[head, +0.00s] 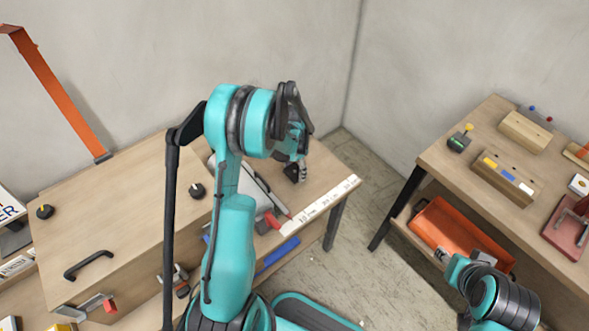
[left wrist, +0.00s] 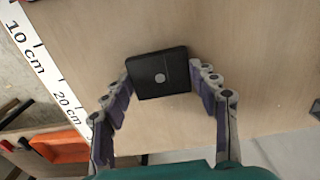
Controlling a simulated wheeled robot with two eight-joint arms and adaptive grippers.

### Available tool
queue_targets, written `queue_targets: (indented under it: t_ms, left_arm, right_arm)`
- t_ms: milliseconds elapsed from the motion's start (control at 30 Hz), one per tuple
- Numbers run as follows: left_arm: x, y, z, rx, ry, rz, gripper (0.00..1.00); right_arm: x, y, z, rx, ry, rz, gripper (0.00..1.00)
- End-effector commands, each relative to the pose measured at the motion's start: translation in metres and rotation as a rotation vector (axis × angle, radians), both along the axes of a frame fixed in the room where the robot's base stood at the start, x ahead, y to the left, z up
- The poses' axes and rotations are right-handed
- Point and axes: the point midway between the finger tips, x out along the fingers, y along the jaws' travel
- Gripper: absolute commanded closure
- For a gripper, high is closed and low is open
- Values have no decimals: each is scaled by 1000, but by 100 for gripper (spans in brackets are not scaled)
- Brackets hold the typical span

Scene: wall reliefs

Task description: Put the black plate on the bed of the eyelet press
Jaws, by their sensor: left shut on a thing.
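The black plate (left wrist: 158,78) is in the left wrist view, a small dark square with a pale round spot. My left gripper (left wrist: 160,82) is shut on it, one finger at each side edge, with bare wood behind it. In the head view my left gripper (head: 297,168) is over the right end of the left bench, and my wrist hides most of its fingers. A red-based device with a lever (head: 572,222) stands on the right bench; I cannot tell whether it is the eyelet press. My right arm shows at the lower right, its jaws unclear.
The left bench (head: 330,172) has a ruler strip (head: 325,203) along its front edge and a wooden box (head: 120,210) with a black handle. The right bench (head: 460,155) holds wooden blocks, with an orange tray (head: 440,222) below. Open floor separates the benches.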

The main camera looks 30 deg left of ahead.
Motion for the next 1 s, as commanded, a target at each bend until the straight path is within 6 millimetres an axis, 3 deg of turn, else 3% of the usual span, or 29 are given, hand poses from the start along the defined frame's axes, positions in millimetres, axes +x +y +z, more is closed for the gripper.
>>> queue_targets:
  t_ms: [67,100,167,567,1000]
  left_arm:
    - [0,0,-4,0,0,0,69]
    - [0,0,-3,0,0,0,30]
    - [0,0,-2,0,0,0,20]
    - [0,0,5,0,0,0,20]
    - [0,0,96,0,0,0,20]
  right_arm:
    - [0,0,-4,0,0,0,60]
    - [0,0,-3,0,0,0,60]
    - [0,0,-2,0,0,0,60]
    - [0,0,3,0,0,0,60]
    - [0,0,36,0,0,0,60]
